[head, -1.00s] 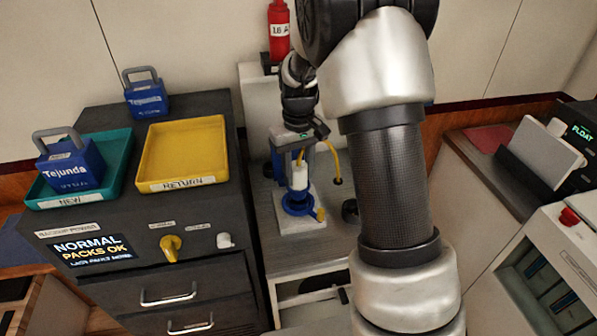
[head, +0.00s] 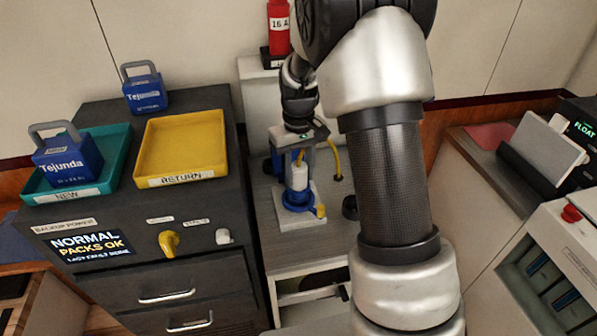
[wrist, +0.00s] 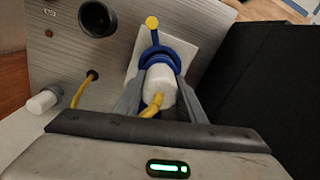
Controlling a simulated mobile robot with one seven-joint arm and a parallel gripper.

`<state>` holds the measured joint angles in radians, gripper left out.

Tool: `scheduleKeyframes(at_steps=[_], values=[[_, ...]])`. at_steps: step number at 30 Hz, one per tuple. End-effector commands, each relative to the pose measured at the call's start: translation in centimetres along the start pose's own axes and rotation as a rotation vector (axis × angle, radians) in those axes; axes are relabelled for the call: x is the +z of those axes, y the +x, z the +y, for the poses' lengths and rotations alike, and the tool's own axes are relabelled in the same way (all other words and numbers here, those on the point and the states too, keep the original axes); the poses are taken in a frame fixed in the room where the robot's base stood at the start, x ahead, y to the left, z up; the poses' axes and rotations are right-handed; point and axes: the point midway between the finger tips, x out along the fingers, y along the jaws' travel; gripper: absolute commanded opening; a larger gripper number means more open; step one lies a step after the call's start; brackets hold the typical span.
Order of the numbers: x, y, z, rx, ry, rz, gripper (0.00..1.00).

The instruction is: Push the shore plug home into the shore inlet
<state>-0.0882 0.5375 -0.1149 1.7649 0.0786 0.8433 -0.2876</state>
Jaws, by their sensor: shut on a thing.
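The shore plug (wrist: 160,86) is a white cylinder with a yellow cable from its rear, held between the two grey fingers of my gripper (wrist: 160,95). In the head view the plug (head: 299,176) stands upright in my gripper (head: 298,165). The blue ring of the shore inlet (wrist: 158,56) is right at the plug's front end, on a white plate, with a yellow-tipped lever sticking out. It also shows in the head view (head: 297,204). The plug's front end is hidden by the ring, so I cannot tell how deep it sits.
A dark cabinet on the left carries a teal tray (head: 112,150) with a blue pack, a yellow tray (head: 222,150) and another blue pack (head: 145,92). A dark round socket (wrist: 98,18) and a cable hole lie near the inlet. A red device (head: 278,30) stands behind.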

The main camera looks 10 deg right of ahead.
Motion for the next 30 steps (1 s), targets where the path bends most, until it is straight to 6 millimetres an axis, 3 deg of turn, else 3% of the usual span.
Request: scheduleKeyframes(at_steps=[30], values=[[0.0,2.5,0.0,0.0,0.0,0.001,0.01]])
